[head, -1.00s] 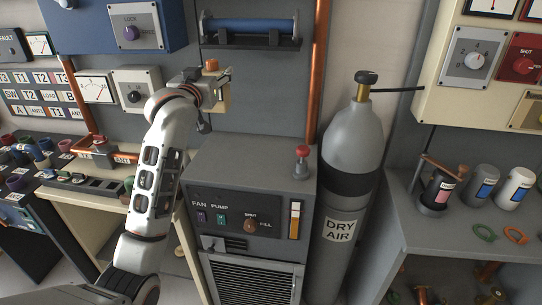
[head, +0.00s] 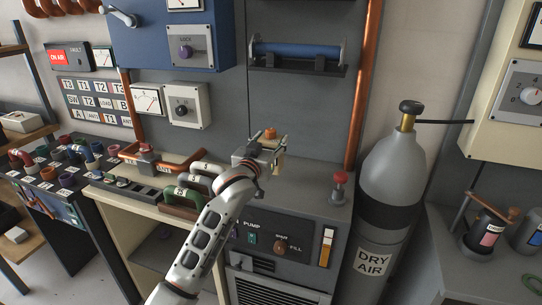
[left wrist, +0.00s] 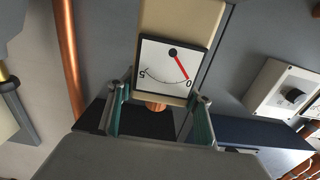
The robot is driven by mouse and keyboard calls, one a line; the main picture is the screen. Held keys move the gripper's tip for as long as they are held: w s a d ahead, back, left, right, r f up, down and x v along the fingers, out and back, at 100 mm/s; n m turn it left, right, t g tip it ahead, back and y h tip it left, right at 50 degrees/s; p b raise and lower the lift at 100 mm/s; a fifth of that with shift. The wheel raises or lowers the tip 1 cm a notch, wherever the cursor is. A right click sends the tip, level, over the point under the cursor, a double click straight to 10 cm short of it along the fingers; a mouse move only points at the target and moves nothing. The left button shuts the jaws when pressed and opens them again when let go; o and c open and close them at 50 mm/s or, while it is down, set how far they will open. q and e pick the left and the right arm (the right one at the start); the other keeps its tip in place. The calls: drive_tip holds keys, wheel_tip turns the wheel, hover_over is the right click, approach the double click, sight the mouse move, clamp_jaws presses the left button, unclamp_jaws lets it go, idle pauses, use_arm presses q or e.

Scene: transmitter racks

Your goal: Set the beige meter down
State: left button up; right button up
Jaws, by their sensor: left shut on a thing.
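The beige meter (head: 278,161) is in my left gripper (head: 262,156), over the left back part of the grey cabinet's top (head: 308,190). Its orange knob (head: 270,133) points up. In the left wrist view, the meter (left wrist: 185,22) shows a white dial with a red needle near 0. The left gripper's two fingers (left wrist: 158,118) are on either side of it. The gripper and arm hide the meter's lower part in the head view, so I cannot tell whether it touches the cabinet top. My right gripper is not in view.
A red-topped post (head: 340,187) stands on the cabinet top to the right. The grey gas cylinder (head: 391,175) is beyond it. Green-handled (head: 182,196) and white-handled parts lie on the bench at left. A blue tube (head: 297,52) hangs on the wall behind.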

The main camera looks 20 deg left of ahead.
use_arm(q)
drive_tip(key=shift+f, duration=2.25)
drive_tip(key=shift+f, duration=0.15)
drive_tip(key=o, duration=1.4)
drive_tip(key=shift+f, duration=0.1)
